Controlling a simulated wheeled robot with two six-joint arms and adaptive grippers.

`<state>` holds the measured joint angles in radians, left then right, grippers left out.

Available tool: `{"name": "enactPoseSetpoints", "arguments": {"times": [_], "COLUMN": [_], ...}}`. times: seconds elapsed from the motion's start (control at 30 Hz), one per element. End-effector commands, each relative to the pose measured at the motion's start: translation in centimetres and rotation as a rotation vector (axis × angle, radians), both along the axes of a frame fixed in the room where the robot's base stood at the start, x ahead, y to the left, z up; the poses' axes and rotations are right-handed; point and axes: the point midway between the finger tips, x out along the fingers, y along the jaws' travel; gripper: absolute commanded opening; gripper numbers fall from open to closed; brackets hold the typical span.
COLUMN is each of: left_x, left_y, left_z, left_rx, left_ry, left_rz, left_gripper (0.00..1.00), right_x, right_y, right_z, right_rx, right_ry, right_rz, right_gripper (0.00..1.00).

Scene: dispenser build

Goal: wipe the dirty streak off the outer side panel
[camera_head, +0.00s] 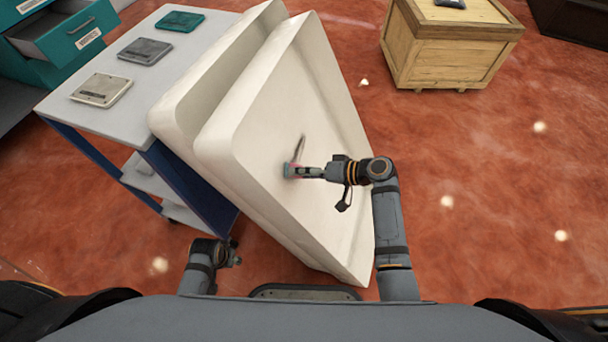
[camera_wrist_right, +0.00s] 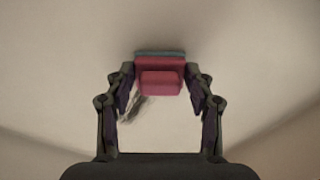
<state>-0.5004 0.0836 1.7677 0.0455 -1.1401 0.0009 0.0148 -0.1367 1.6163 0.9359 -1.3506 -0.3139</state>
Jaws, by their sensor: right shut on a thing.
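The outer side panel (camera_head: 262,150) is a large white tray-like panel with raised edges, standing tilted in the middle of the head view. A dark grey streak (camera_head: 300,147) lies on its inner face; part of it also shows in the right wrist view (camera_wrist_right: 138,106). My right gripper (camera_head: 300,172) is shut on a pink pad with a teal face (camera_head: 289,170). In the right wrist view the pad (camera_wrist_right: 160,80) sits between both fingers, over the upper end of the visible streak. The pad appears to touch the panel.
A second white panel (camera_head: 212,82) stands just behind on the left. A white-topped table (camera_head: 70,112) holds several flat boxes at the left. A teal drawer cabinet (camera_head: 66,58) is at top left. A wooden crate (camera_head: 440,62) stands at upper right. The red floor at right is clear.

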Motion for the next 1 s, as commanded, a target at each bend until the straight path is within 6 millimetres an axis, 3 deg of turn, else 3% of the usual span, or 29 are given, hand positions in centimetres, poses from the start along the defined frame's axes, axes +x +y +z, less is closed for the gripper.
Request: {"name": "enactPoseSetpoints", "arguments": {"times": [0.2,0.5,0.8,1.0], "left_x": [0.0,0.0,0.0,0.0], "left_y": [0.0,0.0,0.0,0.0], "left_z": [-0.9,-1.1,-2.7,-2.9], "left_rx": [0.000,0.000,0.000,0.000], "left_ry": [0.000,0.000,0.000,0.000], "left_rz": [0.000,0.000,0.000,0.000], "left_gripper": [0.40,0.40,0.40,0.40], "right_x": [2.2,3.0,5.8,6.6], "right_y": [-0.8,-1.1,-1.6,-1.8], "right_z": [-0.1,0.0,-0.3,-0.1], "right_rx": [0.000,-0.001,0.000,-0.001], "right_ry": [-0.001,0.000,-0.001,0.000], "right_rz": [0.000,0.000,0.000,0.000], "right_gripper": [0.25,0.25,0.25,0.25]}}
